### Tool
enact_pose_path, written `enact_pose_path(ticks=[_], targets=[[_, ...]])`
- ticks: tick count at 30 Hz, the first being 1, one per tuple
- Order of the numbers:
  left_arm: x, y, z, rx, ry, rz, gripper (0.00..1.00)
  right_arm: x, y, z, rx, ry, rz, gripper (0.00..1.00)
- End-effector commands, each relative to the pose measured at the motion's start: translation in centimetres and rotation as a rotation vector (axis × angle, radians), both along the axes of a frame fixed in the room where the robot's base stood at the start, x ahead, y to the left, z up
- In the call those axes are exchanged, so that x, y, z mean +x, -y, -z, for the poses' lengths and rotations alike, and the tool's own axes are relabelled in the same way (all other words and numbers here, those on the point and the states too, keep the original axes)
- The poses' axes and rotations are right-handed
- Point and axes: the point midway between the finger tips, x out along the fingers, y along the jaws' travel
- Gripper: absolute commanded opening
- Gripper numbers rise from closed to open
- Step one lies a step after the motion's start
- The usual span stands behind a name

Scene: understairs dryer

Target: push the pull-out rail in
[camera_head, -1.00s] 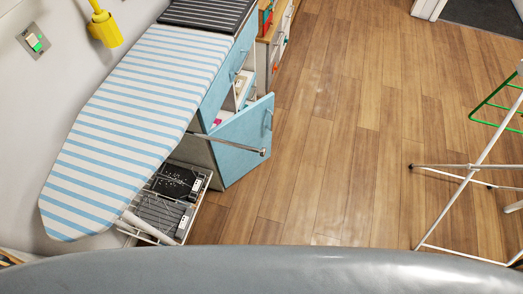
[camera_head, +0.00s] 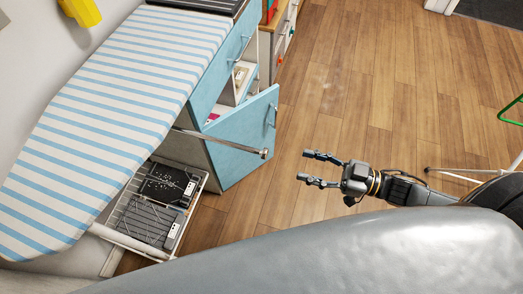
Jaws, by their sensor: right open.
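The pull-out rail (camera_head: 222,143) is a thin metal rod standing out to the right from the cabinet side below the striped ironing board (camera_head: 110,95). Its knobbed end (camera_head: 264,153) hangs over the floor, in front of the open blue door. My right gripper (camera_head: 304,166) is open and empty, its two fingers pointing left toward the rail's end. A gap shows between the fingertips and the knob in the picture; I cannot tell the depth between them. The rail's inner end is hidden by the board. My left gripper is out of view.
A blue cabinet door (camera_head: 243,138) stands open behind the rail. A wire basket (camera_head: 150,205) with dark flat items is below the board. A white and green rack stands at the right edge. The wooden floor (camera_head: 350,90) in the middle is clear.

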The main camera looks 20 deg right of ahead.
Motion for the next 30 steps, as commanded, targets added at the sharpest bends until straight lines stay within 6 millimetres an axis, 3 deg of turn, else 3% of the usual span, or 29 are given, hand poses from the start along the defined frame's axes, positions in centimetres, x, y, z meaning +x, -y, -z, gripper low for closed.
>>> enact_pose_path(ticks=[9,15,21,30], targets=[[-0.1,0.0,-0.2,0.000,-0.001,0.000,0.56,4.0,-5.7,-0.3,0.002,0.008,0.002,0.50],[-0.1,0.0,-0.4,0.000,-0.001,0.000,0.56,5.8,-8.4,-0.2,0.000,0.005,0.003,0.50],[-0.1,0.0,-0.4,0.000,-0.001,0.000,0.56,6.6,-9.6,-0.1,-0.002,0.003,0.002,0.50],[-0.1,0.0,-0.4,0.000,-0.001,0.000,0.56,6.7,-9.7,0.0,-0.003,0.003,0.003,0.50]])
